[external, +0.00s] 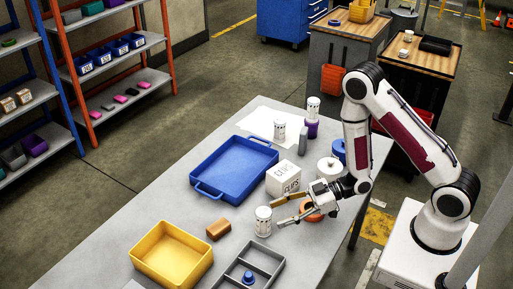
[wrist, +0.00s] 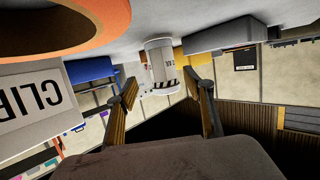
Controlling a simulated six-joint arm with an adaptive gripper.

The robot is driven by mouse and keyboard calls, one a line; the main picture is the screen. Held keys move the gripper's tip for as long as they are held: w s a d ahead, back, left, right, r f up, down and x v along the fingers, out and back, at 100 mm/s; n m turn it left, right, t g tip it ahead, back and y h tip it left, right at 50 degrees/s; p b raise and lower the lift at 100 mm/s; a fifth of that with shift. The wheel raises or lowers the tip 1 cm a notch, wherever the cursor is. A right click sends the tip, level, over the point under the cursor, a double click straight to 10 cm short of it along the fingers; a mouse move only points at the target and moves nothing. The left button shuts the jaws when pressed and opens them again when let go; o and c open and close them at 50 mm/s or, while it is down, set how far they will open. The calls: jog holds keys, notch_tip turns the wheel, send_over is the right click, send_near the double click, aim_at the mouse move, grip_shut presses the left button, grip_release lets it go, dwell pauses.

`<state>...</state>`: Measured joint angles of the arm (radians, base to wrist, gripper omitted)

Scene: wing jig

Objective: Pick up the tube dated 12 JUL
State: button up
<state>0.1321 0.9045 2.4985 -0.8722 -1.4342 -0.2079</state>
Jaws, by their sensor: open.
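A white tube (external: 263,221) stands upright near the front of the table, just left of my gripper (external: 278,215). In the wrist view, which looks upside down, this tube (wrist: 161,60) shows ahead of and roughly centred between the open fingers of my gripper (wrist: 163,90). It has a striped band and dark print too small to read surely. The fingers are apart and hold nothing. Two similar white tubes stand farther back: one (external: 279,130) by the white sheet, one (external: 313,108) above a purple holder (external: 312,129). Their dates are not legible.
A white CLIPS box (external: 284,180) and an orange ring (external: 314,216) lie close to my gripper. A brown block (external: 218,229), yellow bin (external: 158,273), grey divided tray (external: 274,262) and blue tray (external: 207,189) surround the near tube. The white sheet (external: 254,119) lies behind.

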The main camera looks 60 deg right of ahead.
aim_at(263, 220)
jog(key=shift+w+a+f, duration=0.2)
jog(key=shift+w+a, duration=0.2)
jog(key=shift+a, duration=0.05)
jog(key=shift+a, duration=0.1)
jog(key=shift+x, duration=2.5)
jog(key=shift+s+a+r, duration=0.1)
jog(key=shift+a, duration=0.05)
jog(key=c, duration=1.3)
